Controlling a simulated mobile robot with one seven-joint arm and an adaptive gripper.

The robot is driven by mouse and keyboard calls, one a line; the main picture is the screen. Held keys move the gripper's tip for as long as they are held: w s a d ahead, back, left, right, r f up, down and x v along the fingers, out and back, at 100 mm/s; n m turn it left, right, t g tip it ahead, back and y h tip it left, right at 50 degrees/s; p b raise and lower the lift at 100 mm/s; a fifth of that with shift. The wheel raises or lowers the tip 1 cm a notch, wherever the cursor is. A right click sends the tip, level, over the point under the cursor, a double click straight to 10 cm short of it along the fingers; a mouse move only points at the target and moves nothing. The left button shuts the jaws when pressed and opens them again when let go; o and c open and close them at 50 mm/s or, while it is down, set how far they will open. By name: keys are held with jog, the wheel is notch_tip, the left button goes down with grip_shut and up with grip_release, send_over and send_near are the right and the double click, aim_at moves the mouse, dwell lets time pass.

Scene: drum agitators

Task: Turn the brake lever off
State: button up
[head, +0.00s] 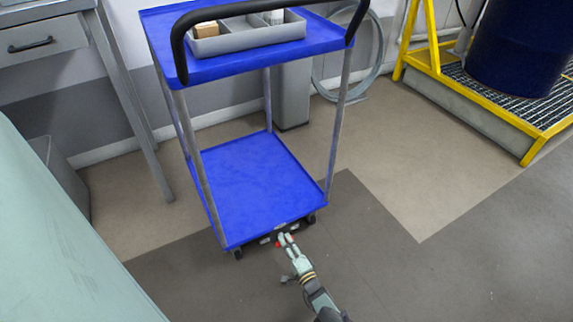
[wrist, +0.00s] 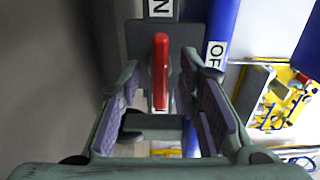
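The brake lever (wrist: 160,72) is a red bar in the wrist view, on a dark plate (wrist: 138,40) at the edge of the blue cart. A white label ending in "N" (wrist: 161,8) is above it, and a label starting "OF" (wrist: 214,54) is to its right. My gripper (wrist: 165,108) is open, with a finger on each side of the lever and visible gaps. In the head view, my gripper (head: 287,239) is at the front lower edge of the cart (head: 262,185). Small red spots show beside its fingers; the lever's shape is unclear there.
The cart has a black handle (head: 182,55) and a grey tray (head: 245,42) on top. A desk with a drawer (head: 40,38) stands at left. A yellow-framed platform (head: 470,105) with a dark blue drum (head: 520,45) is at right. The floor right of the cart is clear.

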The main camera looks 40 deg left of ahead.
grip_shut()
dwell(0.3)
jog(key=shift+m, duration=9)
